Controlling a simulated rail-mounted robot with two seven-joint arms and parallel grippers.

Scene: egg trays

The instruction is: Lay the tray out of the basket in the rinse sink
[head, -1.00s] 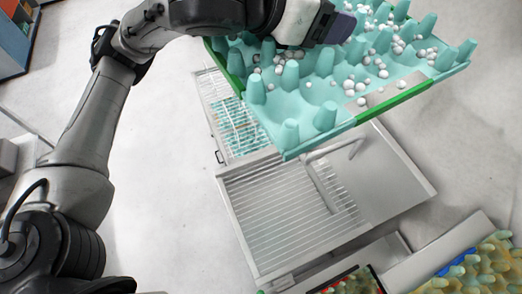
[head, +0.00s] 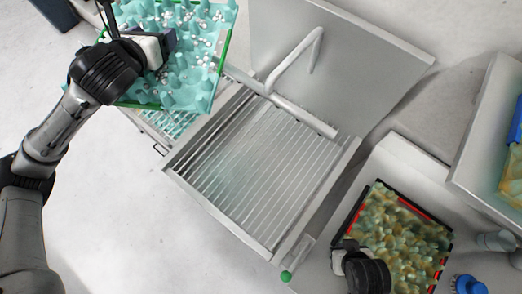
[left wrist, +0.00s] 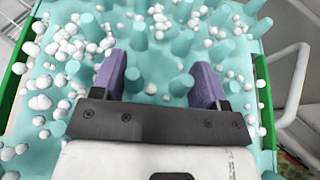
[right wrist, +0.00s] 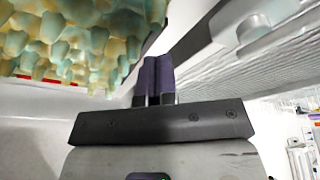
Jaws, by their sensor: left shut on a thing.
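My left gripper (head: 168,42) is shut on the teal egg tray (head: 205,100). Its purple fingers (left wrist: 160,82) sit among the tray's pegs in the left wrist view; the exact contact is hard to see. The tray (left wrist: 150,50) has green edge strips and many small white foam-like balls. It hangs at the upper left of the head view, above the wire basket (head: 160,131), hiding part of it. Something teal shows inside the basket. The rinse sink (head: 212,212), with parallel bars across it, is right of the basket. My right gripper (head: 345,247) has its fingers together and empty (right wrist: 153,68).
A bent faucet (head: 296,52) rises at the sink's back edge, near the tray's right side. A dirty yellow-green tray with red and black edges (head: 410,205) lies beside my right gripper. A green knob (head: 286,276) stands by the sink's front corner. The sink's bars are clear.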

